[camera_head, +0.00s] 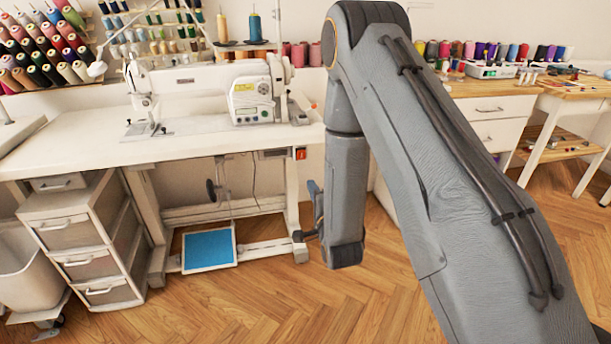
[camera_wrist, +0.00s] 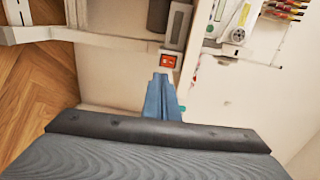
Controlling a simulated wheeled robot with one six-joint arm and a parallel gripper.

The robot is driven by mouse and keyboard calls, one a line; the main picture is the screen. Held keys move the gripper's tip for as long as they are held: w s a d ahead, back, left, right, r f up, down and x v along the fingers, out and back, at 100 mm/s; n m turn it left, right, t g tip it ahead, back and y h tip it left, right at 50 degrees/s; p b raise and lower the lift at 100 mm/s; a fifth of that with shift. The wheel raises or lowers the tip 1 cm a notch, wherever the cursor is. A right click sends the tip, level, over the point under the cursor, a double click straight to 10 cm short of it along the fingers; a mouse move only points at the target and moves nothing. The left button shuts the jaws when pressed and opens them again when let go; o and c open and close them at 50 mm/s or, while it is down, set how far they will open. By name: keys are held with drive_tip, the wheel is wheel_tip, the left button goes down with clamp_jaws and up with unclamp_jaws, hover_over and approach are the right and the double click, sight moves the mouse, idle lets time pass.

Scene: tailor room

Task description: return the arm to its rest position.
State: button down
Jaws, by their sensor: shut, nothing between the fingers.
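My arm crosses the right half of the head view, rising from the lower right to an elbow at the top and bending down in front of the sewing table (camera_head: 60,150). My gripper (camera_wrist: 161,82) shows in the wrist view as blue-grey fingers shut together with nothing between them. In the head view the gripper is mostly hidden behind my arm's lower link, so its fingertips are hard to make out there. In the wrist view the fingers point towards the underside of the sewing table, near a red switch (camera_wrist: 169,61). I cannot tell how large the gap is.
A white sewing machine (camera_head: 205,90) stands on the sewing table. Below are a blue pedal (camera_head: 209,249) and a drawer unit (camera_head: 85,245) at the left. A wooden-topped desk (camera_head: 492,88) stands at the right. The wooden floor (camera_head: 250,310) in front is clear.

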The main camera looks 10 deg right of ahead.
drive_tip(key=s+r+n+g, duration=0.5)
drive_tip(key=s+n+g, duration=0.1)
drive_tip(key=s, duration=0.6)
drive_tip(key=s+r+n+g+h, duration=0.1)
drive_tip(key=s+r+n+g, duration=0.5)
drive_tip(key=s, duration=0.6)
drive_tip(key=s+r+n+g, duration=0.5)
drive_tip(key=s+n, duration=0.2)
drive_tip(key=s, duration=0.5)
drive_tip(key=d+r+m+p, duration=0.2)
drive_tip(key=d+r+p, duration=0.3)
drive_tip(key=p, duration=0.8)
drive_tip(key=shift+d+r+h, duration=0.3)
drive_tip(key=shift+d+r, duration=0.05)
drive_tip(key=shift+r, duration=0.05)
drive_tip(key=shift+w, duration=0.1)
